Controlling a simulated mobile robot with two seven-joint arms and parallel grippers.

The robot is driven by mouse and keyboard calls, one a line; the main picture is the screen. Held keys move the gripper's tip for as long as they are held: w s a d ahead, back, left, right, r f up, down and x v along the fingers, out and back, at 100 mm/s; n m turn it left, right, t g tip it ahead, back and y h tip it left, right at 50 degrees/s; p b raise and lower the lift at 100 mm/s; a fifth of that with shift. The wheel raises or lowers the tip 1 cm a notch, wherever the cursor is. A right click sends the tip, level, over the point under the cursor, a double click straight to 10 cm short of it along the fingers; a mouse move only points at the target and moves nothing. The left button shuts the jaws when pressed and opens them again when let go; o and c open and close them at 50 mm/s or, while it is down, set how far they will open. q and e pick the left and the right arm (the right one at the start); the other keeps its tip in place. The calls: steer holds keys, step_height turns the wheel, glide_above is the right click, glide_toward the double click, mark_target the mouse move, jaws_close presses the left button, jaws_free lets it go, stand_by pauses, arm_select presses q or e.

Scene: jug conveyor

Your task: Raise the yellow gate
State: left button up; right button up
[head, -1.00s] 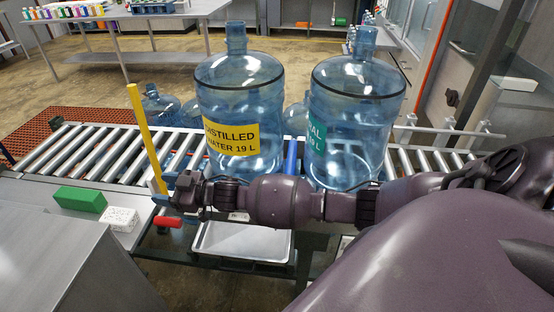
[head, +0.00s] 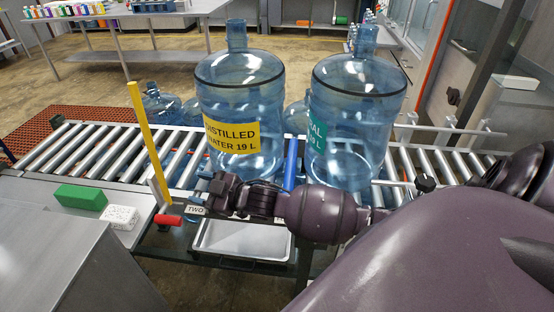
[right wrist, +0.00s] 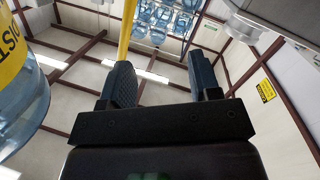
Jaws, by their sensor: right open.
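The yellow gate (head: 147,135) is a long flat bar standing upright, leaning slightly, at the left part of the roller conveyor's front edge. Its top end is high above the rollers. A red handle (head: 167,220) sits by its foot. My right gripper (head: 201,190) is open and empty, just right of the gate's lower part and apart from it. In the right wrist view, the two fingers (right wrist: 160,62) are spread with nothing between them, and the yellow bar (right wrist: 127,30) shows beyond the left finger. My left gripper is not in view.
Two large blue jugs, one with a yellow label (head: 238,105) and one with a green label (head: 355,105), stand on the conveyor (head: 75,155) right of the gate. A metal tray (head: 240,243) is below.

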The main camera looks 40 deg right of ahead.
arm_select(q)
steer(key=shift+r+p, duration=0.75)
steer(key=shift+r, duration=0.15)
arm_select(e)
steer(key=s+d+f+m+h, duration=0.2)
steer(key=s+f+m, duration=0.1)
steer(key=s, duration=0.4)
steer(key=s+d+f+m+g+h, duration=0.1)
steer(key=s+d+f+m+h, duration=0.1)
steer(key=s+f, duration=0.3)
steer(key=s+d+f+m+g+h, duration=0.1)
steer(key=s+f+m+h, duration=0.3)
steer(key=s, duration=0.5)
steer(key=shift+d+f, duration=0.35)
steer(key=shift+d, duration=0.1)
